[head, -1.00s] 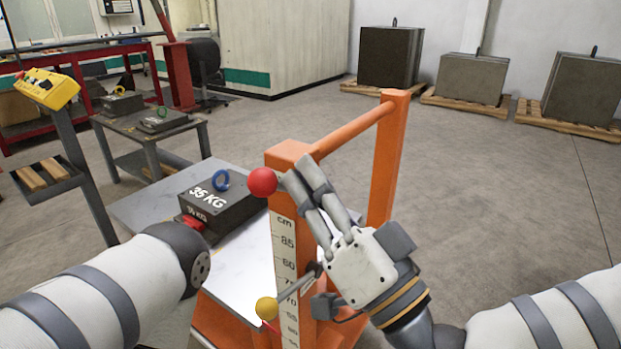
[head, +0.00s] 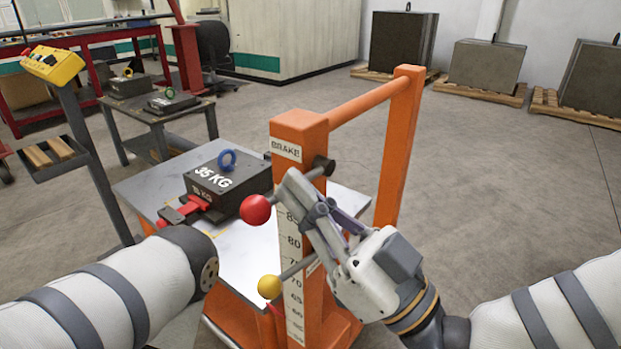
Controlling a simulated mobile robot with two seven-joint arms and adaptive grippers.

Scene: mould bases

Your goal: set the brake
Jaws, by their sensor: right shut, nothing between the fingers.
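The brake lever has a red ball knob (head: 255,210) on a dark rod, beside an orange post (head: 300,128) labelled BRAKE. The rod's pivot (head: 325,167) shows near the top of the post. The knob hangs below the label. My right gripper (head: 287,190) is shut with nothing between its fingers. Its fingertips are at the lever's rod just right of the knob; the fingers hide part of the rod, and I cannot tell whether they touch it. My left arm comes in at the lower left, but its gripper is not in view.
A second lever with a yellow knob (head: 270,287) sits lower on the post, by a cm scale (head: 291,245). A 35 KG block (head: 222,185) and a red clamp-like piece (head: 183,211) lie on the lift table (head: 238,250). An orange crossbar (head: 362,101) runs behind.

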